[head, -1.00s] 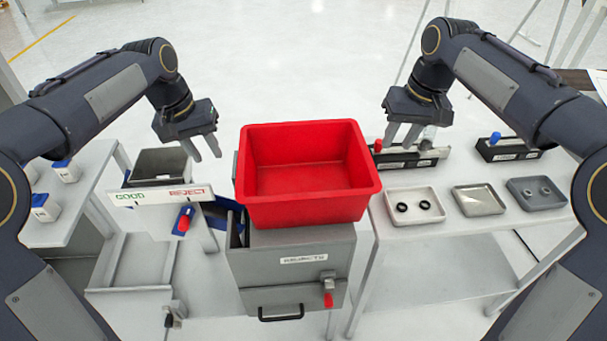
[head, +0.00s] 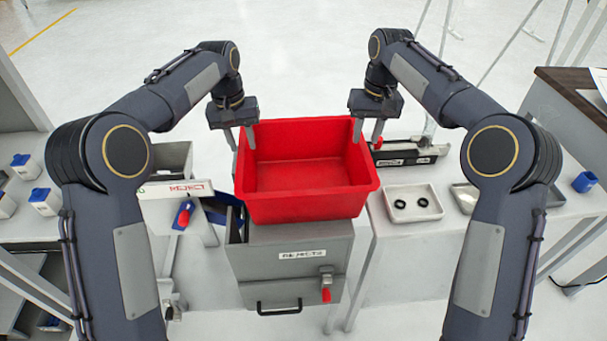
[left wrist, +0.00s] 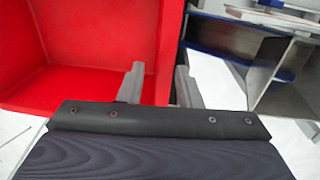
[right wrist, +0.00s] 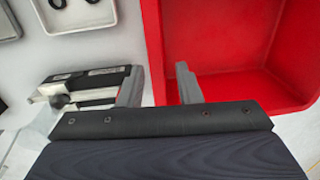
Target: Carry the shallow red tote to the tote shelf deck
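The shallow red tote (head: 305,207) is upright and empty in the middle of the head view, above the grey rejects box. My left gripper (head: 239,138) is open at the tote's left wall, near its far corner. In the left wrist view (left wrist: 160,78) its fingers stand either side of the wall of the tote (left wrist: 85,45), with a gap. My right gripper (head: 367,131) is open at the right wall, near the far corner. In the right wrist view (right wrist: 158,80) its fingers also straddle the tote's wall (right wrist: 220,40). I cannot make out which surface is the tote shelf deck.
The grey rejects box (head: 255,262) has a front handle and red latch. Right of the tote, a white table (head: 400,232) holds small trays (head: 430,205) and a black-and-grey fixture (head: 425,152).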

